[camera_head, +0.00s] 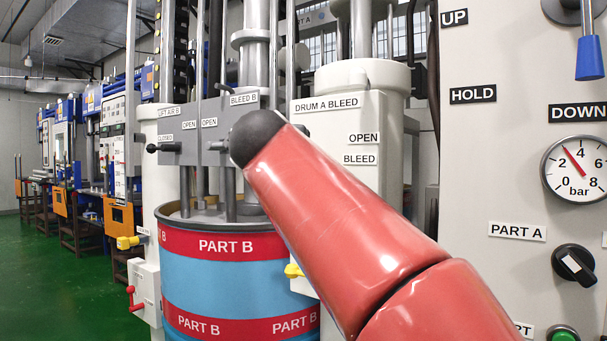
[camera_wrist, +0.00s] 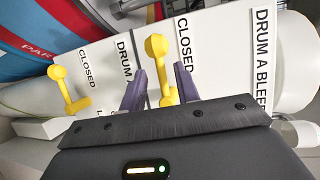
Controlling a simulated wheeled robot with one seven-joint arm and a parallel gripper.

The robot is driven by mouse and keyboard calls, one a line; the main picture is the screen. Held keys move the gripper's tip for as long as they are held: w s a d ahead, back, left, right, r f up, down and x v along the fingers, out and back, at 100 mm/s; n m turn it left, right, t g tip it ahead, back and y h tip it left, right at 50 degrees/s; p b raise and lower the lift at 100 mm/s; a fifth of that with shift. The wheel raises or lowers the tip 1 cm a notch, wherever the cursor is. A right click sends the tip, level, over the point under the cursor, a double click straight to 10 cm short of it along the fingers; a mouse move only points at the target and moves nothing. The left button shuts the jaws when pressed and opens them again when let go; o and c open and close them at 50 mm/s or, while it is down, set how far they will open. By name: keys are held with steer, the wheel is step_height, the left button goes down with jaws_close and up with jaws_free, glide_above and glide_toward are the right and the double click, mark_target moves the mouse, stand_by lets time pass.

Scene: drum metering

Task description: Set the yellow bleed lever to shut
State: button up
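In the wrist view, a yellow lever (camera_wrist: 157,50) with a round knob stands out from a white panel, below the label "DRUM A BLEED" in its turned lettering and beside a "CLOSED" label. My gripper (camera_wrist: 154,82) has its two dark purple fingers on either side of this lever. The fingers look apart, with a gap showing on the left of the lever; contact cannot be made out. A second yellow lever (camera_wrist: 68,90) is to the left, outside the fingers. In the head view my red arm hides the gripper and the bleed lever.
The Drum A column (camera_head: 365,115) carries labels "OPEN" and "BLEED". A yellow lever (camera_head: 293,270) shows low beside my arm. The blue and red Part B drum (camera_head: 222,270) stands to the left. A control panel (camera_head: 500,190) with a gauge is on the right.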

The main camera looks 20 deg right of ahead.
steer(key=v, duration=0.4)
steer(key=shift+s+a, duration=0.15)
steer(key=shift+s, duration=0.15)
steer(key=s+a+f+n+t+y, duration=0.1)
steer(key=s+a+f+n+y, duration=0.25)
steer(key=f+n+y, duration=0.55)
steer(key=s+a+f+n+t+y, duration=0.1)
steer(key=s+a+f+n+y, duration=0.2)
steer(key=a+f+n, duration=0.7)
steer(key=s+d+f+n+g+h, duration=0.1)
steer(key=s+d+f+n+g, duration=0.1)
steer(key=f, duration=0.6)
steer(key=s+d+f+n+g+h, duration=0.1)
steer(key=s+d+f+g+h, duration=0.1)
steer(key=s+d+f+g, duration=0.2)
steer(key=s+d+f+n+g+h, duration=0.1)
steer(key=s+d+f+g, duration=0.3)
steer(key=s+f, duration=0.6)
step_height(320, 180, down, 3)
steer(key=d+n, duration=0.1)
steer(key=d, duration=0.1)
steer(key=shift+d+r+n, duration=0.2)
steer(key=shift+d+n, duration=0.1)
steer(key=shift+d, duration=0.05)
